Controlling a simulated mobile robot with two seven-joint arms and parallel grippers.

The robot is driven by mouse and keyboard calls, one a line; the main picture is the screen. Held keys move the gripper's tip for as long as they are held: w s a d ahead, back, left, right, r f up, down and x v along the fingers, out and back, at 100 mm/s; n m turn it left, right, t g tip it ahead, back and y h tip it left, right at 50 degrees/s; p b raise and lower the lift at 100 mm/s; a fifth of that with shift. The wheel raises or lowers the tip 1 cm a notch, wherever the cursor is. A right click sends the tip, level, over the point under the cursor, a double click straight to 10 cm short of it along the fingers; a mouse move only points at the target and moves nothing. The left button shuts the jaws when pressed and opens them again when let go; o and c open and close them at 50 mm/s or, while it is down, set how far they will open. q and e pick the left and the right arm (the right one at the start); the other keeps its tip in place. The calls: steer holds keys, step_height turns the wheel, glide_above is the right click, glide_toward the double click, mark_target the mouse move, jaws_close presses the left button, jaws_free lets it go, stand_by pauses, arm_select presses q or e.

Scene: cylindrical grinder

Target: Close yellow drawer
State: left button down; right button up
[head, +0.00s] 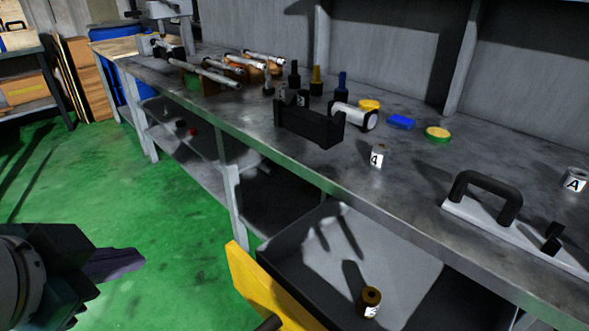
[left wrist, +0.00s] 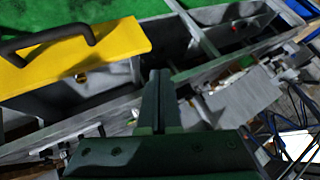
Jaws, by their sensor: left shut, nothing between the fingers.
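The yellow drawer (head: 262,290) under the workbench is pulled open. Its grey interior shows, with a brown cylinder (head: 369,301) with a white label standing inside. In the left wrist view the yellow front (left wrist: 85,60) is at the upper left, with a dark handle (left wrist: 48,38) on it. In the head view the handle is mostly cut off at the bottom edge. My left gripper (head: 75,275) is at the lower left, over the green floor, apart from the drawer front. Its fingers (left wrist: 160,95) are together and empty in the left wrist view. My right gripper is not in view.
The metal workbench (head: 410,205) runs above the drawer. It carries a black block (head: 309,124), a labelled cylinder (head: 377,156), a plate with a black handle (head: 486,190), bottles and rods. Green floor (head: 150,210) is clear between my left gripper and the bench.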

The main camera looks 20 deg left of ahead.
arm_select(q)
steer(key=w+a+f+m+t+b, duration=0.4)
steer(key=a+f+b, duration=0.2)
steer(key=f+b, duration=0.4)
steer(key=m+t+h+b, duration=0.4)
steer(key=m+h+b, duration=0.6)
steer(key=m+b, duration=0.8)
glide_toward(243, 278)
steer(key=w+d+n+b, duration=0.1)
steer(key=w+b, duration=0.1)
steer(key=w+d+n+b, duration=0.1)
steer(key=w+b, duration=0.3)
steer(key=shift+w+d+n, duration=0.15)
steer(key=shift+d+n, duration=0.25)
steer(key=shift+w, duration=0.1)
